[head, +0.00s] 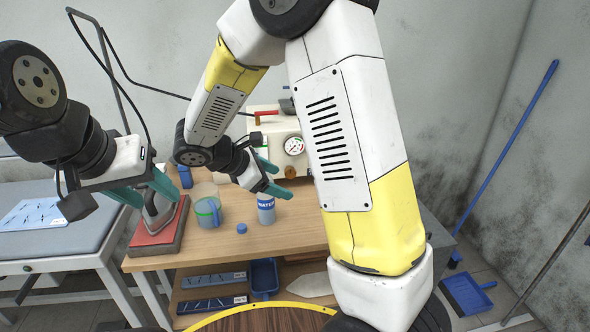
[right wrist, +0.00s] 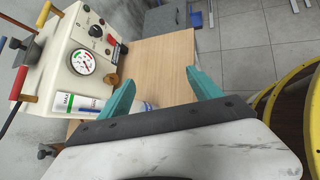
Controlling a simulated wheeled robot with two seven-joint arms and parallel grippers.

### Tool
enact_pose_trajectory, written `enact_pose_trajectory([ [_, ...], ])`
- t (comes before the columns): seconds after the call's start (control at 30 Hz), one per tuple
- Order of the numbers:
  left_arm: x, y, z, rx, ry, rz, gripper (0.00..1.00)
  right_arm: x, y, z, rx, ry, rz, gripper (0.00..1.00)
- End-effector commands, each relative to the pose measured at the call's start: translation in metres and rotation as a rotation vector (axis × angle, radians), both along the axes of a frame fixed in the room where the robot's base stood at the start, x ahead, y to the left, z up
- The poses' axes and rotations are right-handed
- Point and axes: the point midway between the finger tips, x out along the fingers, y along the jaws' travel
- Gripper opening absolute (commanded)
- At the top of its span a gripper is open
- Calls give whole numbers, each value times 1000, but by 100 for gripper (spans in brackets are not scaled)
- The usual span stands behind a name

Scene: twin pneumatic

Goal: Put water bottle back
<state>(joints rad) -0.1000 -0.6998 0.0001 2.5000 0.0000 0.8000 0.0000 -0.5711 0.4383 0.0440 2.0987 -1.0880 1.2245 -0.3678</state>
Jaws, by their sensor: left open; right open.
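The water bottle (head: 266,210), white and blue with lettering, stands upright on the wooden table. My right gripper (head: 275,178) is open just above it, its teal fingers apart and empty. In the right wrist view the fingers (right wrist: 163,92) are spread, and a small blue-and-white piece between them, mostly hidden by the gripper body, seems to be the bottle. A small blue cap-like disc (head: 241,228) lies on the table left of the bottle. My left gripper (head: 146,190) is open at the left, near the iron, and holds nothing visible.
An iron (head: 160,205) rests on a red pad (head: 158,232). A cream machine with a gauge (head: 294,146) stands behind. My right arm hides the table's right side. A lower shelf holds blue trays (head: 264,277).

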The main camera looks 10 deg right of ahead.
Motion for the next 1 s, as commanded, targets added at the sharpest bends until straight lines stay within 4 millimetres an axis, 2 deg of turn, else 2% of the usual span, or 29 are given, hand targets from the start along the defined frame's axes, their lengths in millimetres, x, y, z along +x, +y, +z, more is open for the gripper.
enact_pose_trajectory([
  [0.03, 0, 0, 0, 0, 0, 0, 49, -16, -19, 15, 97, -31, -104, 74],
  [0.2, 0, 0, 0, 0, 0, 0, 49, -71, -55, 42, 418, -132, -433, 74],
  [0.33, 0, 0, 0, 0, 0, 0, 49, -110, -66, 60, 671, -229, -676, 74],
  [0.5, 0, 0, 0, 0, 0, 0, 49, -151, -66, 86, 1008, -376, -974, 74],
  [0.73, 0, 0, 0, 0, 0, 0, 49, -181, -58, 116, 1356, -531, -1237, 74],
  [1.0, 0, 0, 0, 0, 0, 0, 49, -187, -55, 125, 1465, -574, -1312, 74],
])
